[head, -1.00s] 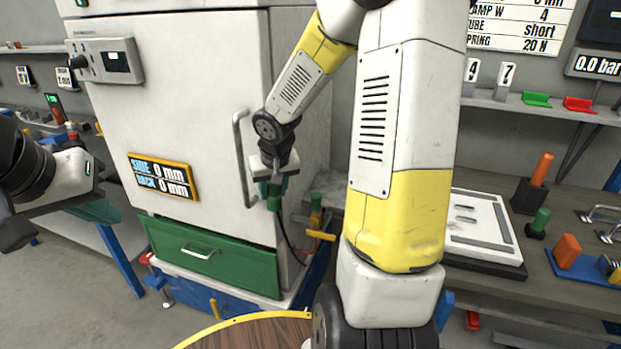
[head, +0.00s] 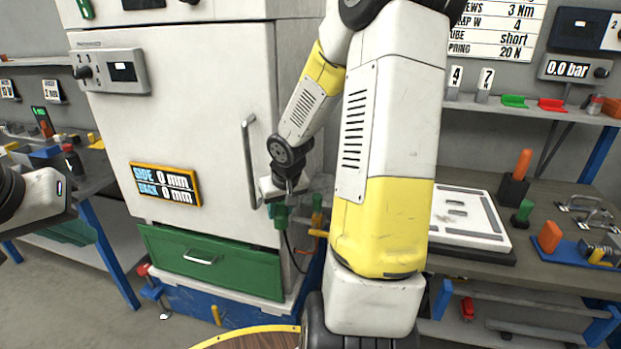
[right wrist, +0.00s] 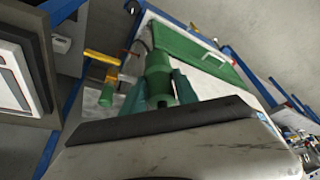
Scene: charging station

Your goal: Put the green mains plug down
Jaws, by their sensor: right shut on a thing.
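The green mains plug (head: 281,217) is held in the air by my right gripper (head: 283,203), in front of the white cabinet's right edge. A dark cable (head: 290,246) hangs from it. In the right wrist view the plug (right wrist: 158,62) sits between the two green fingers of my right gripper (right wrist: 160,92), which is shut on it. The plug's underside and any contact below it cannot be made out. My left gripper (head: 68,232) is at the left edge, far from the plug. Its dark green fingers show only partly, so its opening is unclear.
The white cabinet (head: 190,110) has a vertical handle (head: 249,160) close to the plug, and a green drawer (head: 215,262) below. A yellow-handled clamp (head: 318,233) stands just right of the plug. A round wooden table (head: 262,341) is at the front. A workbench (head: 480,235) is at right.

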